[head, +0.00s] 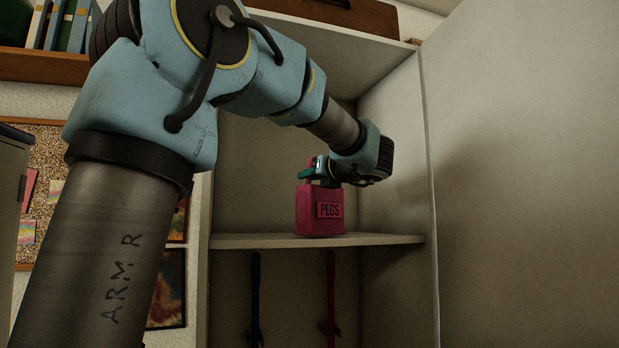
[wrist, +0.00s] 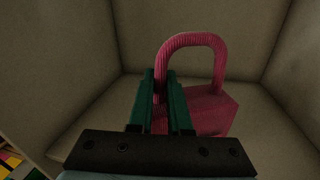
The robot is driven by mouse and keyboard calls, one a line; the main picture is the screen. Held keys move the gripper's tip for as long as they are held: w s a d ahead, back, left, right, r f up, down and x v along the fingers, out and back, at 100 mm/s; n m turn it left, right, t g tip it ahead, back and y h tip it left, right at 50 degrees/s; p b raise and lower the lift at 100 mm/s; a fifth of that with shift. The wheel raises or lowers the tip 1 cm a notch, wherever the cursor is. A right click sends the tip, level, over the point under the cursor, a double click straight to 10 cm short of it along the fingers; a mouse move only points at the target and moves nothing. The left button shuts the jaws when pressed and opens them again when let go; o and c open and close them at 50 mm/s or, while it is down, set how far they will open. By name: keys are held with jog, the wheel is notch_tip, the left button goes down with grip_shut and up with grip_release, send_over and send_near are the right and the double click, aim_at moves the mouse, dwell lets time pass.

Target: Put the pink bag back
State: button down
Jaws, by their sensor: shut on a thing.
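The pink bag (head: 313,211), with a label reading PEGS, is upright on the shelf (head: 270,241) of an open cupboard in the head view. In the wrist view, the bag (wrist: 218,112) and its ribbed arched handle (wrist: 190,40) show ahead of my gripper (wrist: 161,76). The green fingers are shut on the left side of the handle. In the head view, my gripper (head: 314,167) is at the top of the bag, and my wrist hides part of the handle. The bag's base appears to touch the shelf.
The cupboard's right wall (head: 390,150) stands close to my wrist. Under the shelf hang a dark blue stick (head: 255,295) and a red stick (head: 331,290). The shelf is clear to the left of the bag. A pinboard (head: 48,160) and books (head: 62,25) are at the far left.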

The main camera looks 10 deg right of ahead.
jog(key=shift+f, duration=0.2)
jog(key=c, duration=1.3)
grip_release()
jog(key=shift+f, duration=0.1)
jog(key=o, duration=0.4)
jog(key=shift+o, duration=0.2)
jog(key=shift+r, duration=0.3)
jog(key=b+v, duration=0.3)
jog(key=v, duration=0.9)
